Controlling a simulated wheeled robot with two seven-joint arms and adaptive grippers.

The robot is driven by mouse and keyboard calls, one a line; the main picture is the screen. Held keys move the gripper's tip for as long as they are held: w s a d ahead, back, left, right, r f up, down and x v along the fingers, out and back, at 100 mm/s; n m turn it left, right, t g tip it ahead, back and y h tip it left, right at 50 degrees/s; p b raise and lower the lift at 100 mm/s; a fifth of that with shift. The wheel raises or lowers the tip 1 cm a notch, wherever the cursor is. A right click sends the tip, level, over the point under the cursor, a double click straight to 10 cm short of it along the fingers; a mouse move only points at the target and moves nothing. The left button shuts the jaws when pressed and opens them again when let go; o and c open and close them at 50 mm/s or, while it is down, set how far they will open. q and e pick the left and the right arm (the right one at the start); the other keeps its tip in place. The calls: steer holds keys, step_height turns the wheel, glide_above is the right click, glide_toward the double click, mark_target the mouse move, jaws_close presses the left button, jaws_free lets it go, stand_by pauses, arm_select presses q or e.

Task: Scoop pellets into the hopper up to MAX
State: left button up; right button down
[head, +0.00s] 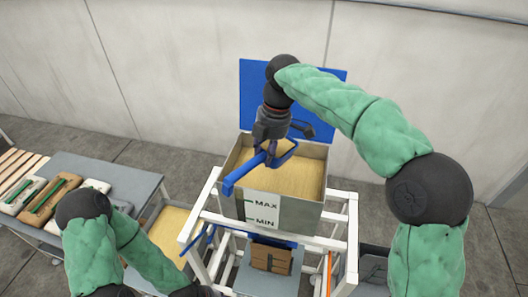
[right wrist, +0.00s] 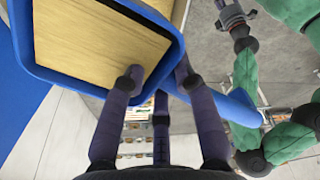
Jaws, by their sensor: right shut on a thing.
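The hopper (head: 314,212) is an open grey box of tan pellets (head: 300,184), with a MAX and MIN label (head: 264,211) on its front. Its pellets lie below the rim; their exact level against MAX is hard to tell. My right gripper (head: 268,148) is shut on the blue scoop (head: 245,171) above the hopper. In the right wrist view, the scoop's blue rim (right wrist: 95,78) surrounds a tan, pellet-coloured surface. The scoop appears loaded. My left gripper shows small in the right wrist view (right wrist: 232,12), with its jaws unclear.
A bin of pellets (head: 150,215) stands low, left of the hopper. The hopper sits on a white frame (head: 347,222), its blue lid (head: 250,85) raised behind. A grey table (head: 135,178) with several packs is at left. A brown box (head: 271,258) sits below the hopper.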

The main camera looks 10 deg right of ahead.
mark_target(272, 164)
steer(key=shift+s+d+r+t+y, duration=0.15)
steer(key=shift+s+t+y, duration=0.1)
steer(key=shift+t+y, duration=0.25)
steer(key=shift+s+d+f+t+y, duration=0.1)
steer(key=shift+d+t+y, duration=0.05)
steer(key=shift+t+y, duration=0.35)
steer(key=shift+s+d+f+t+y, duration=0.1)
steer(key=shift+t+y, duration=0.2)
steer(key=shift+t, duration=0.3)
steer(key=t+y+b, duration=0.2)
steer(key=b, duration=0.9)
steer(key=f+t+y+b, duration=0.1)
steer(key=t+y+b, duration=0.1)
steer(key=b, duration=0.9)
steer(key=s+f+m+t+y+b, duration=0.1)
steer(key=t+b, duration=0.2)
steer(key=b, duration=0.8)
steer(key=shift+s+d+f+t+y+b, duration=0.1)
steer(key=shift+d+t+y+b, duration=0.2)
steer(key=shift+y+b, duration=0.1)
steer(key=shift+s+b, duration=0.1)
steer(key=shift+b, duration=1.05)
